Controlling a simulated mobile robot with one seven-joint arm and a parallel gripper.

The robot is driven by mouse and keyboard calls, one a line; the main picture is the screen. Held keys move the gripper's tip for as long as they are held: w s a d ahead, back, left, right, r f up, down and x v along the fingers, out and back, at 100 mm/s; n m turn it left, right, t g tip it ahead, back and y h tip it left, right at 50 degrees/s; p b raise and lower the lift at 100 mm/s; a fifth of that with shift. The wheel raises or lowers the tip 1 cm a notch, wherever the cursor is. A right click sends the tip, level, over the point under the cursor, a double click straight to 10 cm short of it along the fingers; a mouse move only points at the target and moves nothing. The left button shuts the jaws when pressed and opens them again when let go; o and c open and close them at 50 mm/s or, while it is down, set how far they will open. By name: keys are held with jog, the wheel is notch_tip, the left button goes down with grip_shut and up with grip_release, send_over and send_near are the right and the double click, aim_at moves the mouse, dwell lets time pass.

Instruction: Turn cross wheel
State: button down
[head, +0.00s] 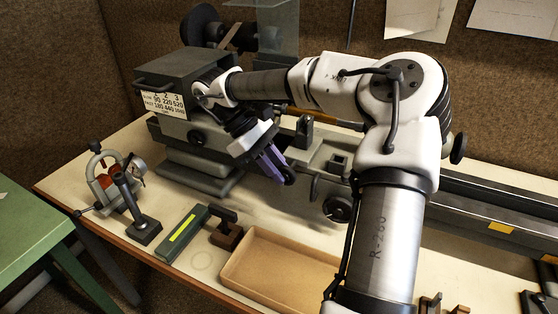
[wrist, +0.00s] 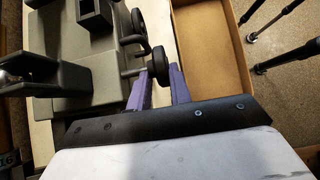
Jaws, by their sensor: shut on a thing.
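The cross wheel is a small dark handwheel on a short shaft at the front of a grey lathe. In the wrist view the wheel (wrist: 160,62) sits between the tips of my gripper's two purple fingers (wrist: 159,76), its shaft running left to the lathe carriage. In the head view my gripper (head: 276,168) reaches down from the left, and the dark wheel (head: 289,176) shows at its fingertips, partly hidden. My gripper is shut on its rim. Whether the wheel has turned cannot be told.
A second handwheel (head: 338,208) is close to the right, and also shows in the wrist view (wrist: 138,20). The lathe headstock (head: 187,95) stands behind my gripper. A tan tray (head: 270,284) lies in front on the bench. A red-and-grey clamp tool (head: 106,180) stands at left.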

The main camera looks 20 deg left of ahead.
jog(key=shift+s+a+f+h+p, duration=0.2)
jog(key=shift+s+f+h+p, duration=0.1)
jog(key=shift+h+p, duration=0.15)
jog(key=c, duration=1.5)
grip_release()
jog(key=shift+s, duration=0.1)
jog(key=shift+r, duration=0.1)
jog(key=shift+r, duration=0.1)
